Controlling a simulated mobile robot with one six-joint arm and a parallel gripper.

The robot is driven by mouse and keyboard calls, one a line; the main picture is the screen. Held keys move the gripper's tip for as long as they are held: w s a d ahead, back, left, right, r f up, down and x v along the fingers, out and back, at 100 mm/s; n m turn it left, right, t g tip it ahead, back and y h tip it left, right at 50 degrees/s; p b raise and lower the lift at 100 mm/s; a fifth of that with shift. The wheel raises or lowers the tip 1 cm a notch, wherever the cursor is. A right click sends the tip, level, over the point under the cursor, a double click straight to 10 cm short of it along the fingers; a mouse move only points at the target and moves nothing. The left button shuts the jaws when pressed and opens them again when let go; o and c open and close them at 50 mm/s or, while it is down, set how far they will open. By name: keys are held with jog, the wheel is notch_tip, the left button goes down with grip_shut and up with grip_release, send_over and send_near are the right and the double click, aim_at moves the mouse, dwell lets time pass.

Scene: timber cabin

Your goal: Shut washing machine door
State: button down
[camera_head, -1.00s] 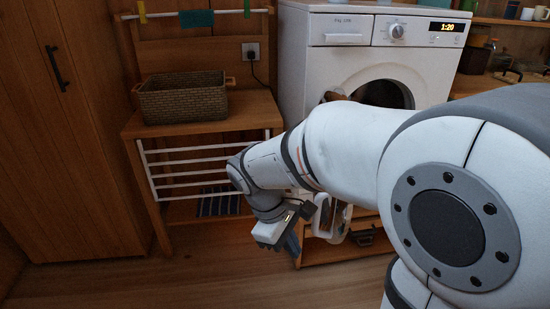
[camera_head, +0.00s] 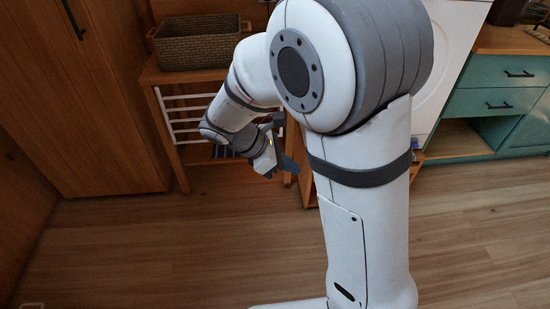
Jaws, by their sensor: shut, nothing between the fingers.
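The white washing machine (camera_head: 455,40) stands at the back right. Only its right side of the front shows, with part of a curved line of the round opening. My own arm covers the rest, and the door is hidden. My gripper (camera_head: 288,165) hangs low at the middle left, in front of the wooden stand and left of the machine. Its dark fingers are shut and empty, apart from the machine.
A woven basket (camera_head: 196,42) sits on a wooden stand with a white rack (camera_head: 188,118). A tall wooden wardrobe (camera_head: 95,110) is at the left. Teal drawers (camera_head: 505,90) under a wooden counter are at the right. The plank floor (camera_head: 160,250) in front is clear.

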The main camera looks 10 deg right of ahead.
jog(key=d, duration=0.2)
jog(key=d+f, duration=0.1)
jog(key=d, duration=0.2)
jog(key=shift+d, duration=0.1)
dwell(0.3)
